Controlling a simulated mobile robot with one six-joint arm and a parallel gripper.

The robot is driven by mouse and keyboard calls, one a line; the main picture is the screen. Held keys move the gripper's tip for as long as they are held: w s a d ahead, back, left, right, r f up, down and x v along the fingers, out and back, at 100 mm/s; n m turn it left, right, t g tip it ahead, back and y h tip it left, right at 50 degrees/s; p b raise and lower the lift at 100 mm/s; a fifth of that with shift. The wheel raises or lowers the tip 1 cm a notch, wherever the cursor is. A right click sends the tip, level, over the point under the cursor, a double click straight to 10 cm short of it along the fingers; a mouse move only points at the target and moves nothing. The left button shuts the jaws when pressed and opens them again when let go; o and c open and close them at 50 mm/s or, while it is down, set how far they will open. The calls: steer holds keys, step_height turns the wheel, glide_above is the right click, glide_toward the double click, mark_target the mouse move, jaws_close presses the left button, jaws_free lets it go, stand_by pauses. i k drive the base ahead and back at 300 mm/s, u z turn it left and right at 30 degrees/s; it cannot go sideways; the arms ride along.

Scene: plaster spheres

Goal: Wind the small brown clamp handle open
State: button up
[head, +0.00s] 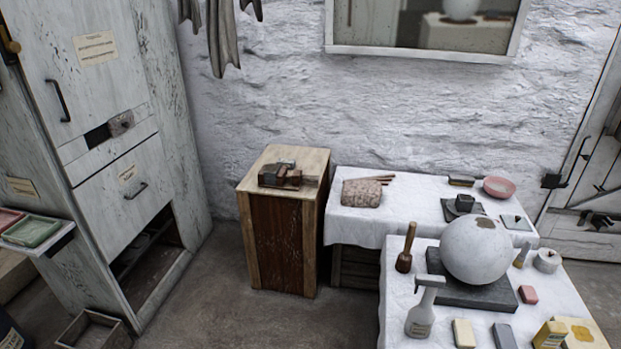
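A small brown and grey clamp-like device (280,176) sits on top of the wooden cabinet (302,160) near the back wall. It has brown blocks and a grey metal part. Its handle is too small to make out clearly, and I cannot tell how far the clamp is wound. My gripper is not in view.
Right of the cabinet, a white-clothed table (349,228) bears a speckled block (361,193) and a pink bowl (499,187). A nearer clothed table holds a large white sphere (476,252), a mallet (406,248) and a spray bottle (425,307). Floor (240,300) before the cabinet is clear.

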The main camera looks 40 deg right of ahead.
mark_target(305, 177)
steer(key=z, duration=0.05)
steer(key=i, duration=0.85)
steer(key=u, duration=0.15)
